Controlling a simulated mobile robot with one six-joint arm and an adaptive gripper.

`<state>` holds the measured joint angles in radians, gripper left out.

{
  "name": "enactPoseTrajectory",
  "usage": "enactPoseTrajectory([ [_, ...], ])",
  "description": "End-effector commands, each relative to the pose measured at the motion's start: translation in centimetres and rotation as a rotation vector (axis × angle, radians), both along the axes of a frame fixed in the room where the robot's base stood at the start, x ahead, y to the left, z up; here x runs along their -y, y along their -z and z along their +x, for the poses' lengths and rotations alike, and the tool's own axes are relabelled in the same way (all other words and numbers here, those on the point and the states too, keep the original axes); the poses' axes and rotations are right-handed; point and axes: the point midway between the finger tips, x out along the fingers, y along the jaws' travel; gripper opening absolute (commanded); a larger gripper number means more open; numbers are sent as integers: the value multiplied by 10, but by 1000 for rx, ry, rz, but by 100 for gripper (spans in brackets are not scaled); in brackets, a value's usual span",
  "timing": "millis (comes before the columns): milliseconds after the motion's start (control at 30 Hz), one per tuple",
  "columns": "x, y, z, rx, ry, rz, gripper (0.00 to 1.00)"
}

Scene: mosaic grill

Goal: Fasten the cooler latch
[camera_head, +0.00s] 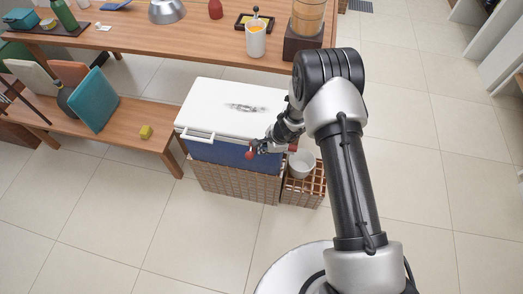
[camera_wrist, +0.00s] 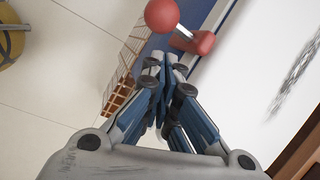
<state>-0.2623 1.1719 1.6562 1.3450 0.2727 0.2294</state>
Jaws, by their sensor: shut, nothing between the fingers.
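The cooler has a white lid (camera_head: 215,105) and a blue body (camera_head: 215,152); the lid lies down on the body. Its latch shows in the wrist view as a red ball (camera_wrist: 161,14) on a short metal rod, with a red base (camera_wrist: 205,43) at the cooler's edge. In the head view the red ball (camera_head: 249,155) is at the cooler's front. My gripper (camera_head: 262,147) is shut and empty beside the latch. In the wrist view its fingertips (camera_wrist: 166,62) are just below the rod and ball; whether they touch is unclear.
The cooler sits on a woven base (camera_head: 235,186). A white bowl (camera_head: 301,164) rests in a lattice crate (camera_head: 303,191) to the right. A wooden table (camera_head: 205,45) stands behind, and a bench (camera_head: 128,140) is at left. The tiled floor in front is clear.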

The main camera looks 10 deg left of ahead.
Motion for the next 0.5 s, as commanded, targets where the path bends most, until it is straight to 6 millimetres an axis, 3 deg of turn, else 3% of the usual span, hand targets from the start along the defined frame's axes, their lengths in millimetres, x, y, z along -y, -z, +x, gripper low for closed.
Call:
enactPoseTrajectory([
  [67, 14, 2, 4, 0, 4, -4, 0],
  [100, 9, -16, 1, 3, -1, -4, 0],
  [200, 6, -41, -2, 3, 1, -5, 0],
  [500, -1, -87, -9, -1, 4, -7, 0],
])
